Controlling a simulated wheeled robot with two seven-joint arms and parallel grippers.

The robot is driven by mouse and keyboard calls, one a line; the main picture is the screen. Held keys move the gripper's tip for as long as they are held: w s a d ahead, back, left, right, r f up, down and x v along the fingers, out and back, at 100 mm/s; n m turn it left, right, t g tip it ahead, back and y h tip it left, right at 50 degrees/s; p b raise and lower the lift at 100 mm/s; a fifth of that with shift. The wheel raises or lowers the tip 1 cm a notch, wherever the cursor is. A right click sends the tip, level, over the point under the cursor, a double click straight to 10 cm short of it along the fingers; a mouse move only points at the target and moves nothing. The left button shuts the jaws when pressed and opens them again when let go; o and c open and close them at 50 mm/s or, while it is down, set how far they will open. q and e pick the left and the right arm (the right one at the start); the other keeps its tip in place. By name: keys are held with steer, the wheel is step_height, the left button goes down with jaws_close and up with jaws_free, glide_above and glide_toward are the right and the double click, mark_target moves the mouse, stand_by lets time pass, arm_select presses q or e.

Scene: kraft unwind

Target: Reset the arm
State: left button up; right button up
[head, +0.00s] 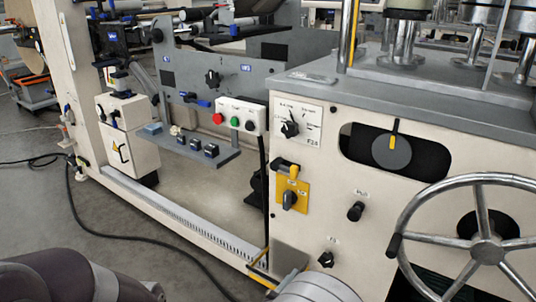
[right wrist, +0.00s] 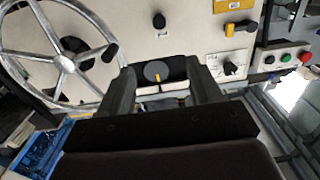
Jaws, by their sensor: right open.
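My right gripper (right wrist: 160,68) shows in the right wrist view with its two dark fingers spread apart and nothing between them. It points toward the cream machine front, and a round grey dial (right wrist: 155,70) with a yellow mark appears behind the gap. I cannot tell the distance to the panel. In the head view, parts of my arms show along the bottom edge, but neither gripper is visible there. My left gripper is in no view.
The cream machine cabinet carries a large metal handwheel (head: 487,250), a yellow switch plate (head: 292,195), a black selector (head: 290,129) and the grey dial (head: 392,150). A white button box (head: 240,116) stands left of it. A black cable (head: 130,240) crosses the grey floor.

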steer(key=s+a+f+n+g+y, duration=0.2)
steer(key=a+f+n+g+y, duration=0.5)
steer(key=a+f+y, duration=0.35)
steer(key=s+d+r+n+g+p, duration=0.1)
steer(key=s+d+r+g, duration=0.3)
steer(key=d, duration=0.5)
steer(key=s+d+r+n+g+p, duration=0.1)
steer(key=s+d+r+g+p, duration=0.15)
steer(key=s+d, duration=0.5)
steer(key=w+d+r+m+p, duration=0.2)
steer(key=d+r+p, duration=0.1)
steer(key=d+r, duration=0.2)
arm_select(q)
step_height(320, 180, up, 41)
steer(key=p, duration=3.4)
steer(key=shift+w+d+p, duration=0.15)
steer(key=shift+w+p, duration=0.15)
arm_select(e)
step_height(320, 180, up, 34)
steer(key=shift+w+r, duration=0.25)
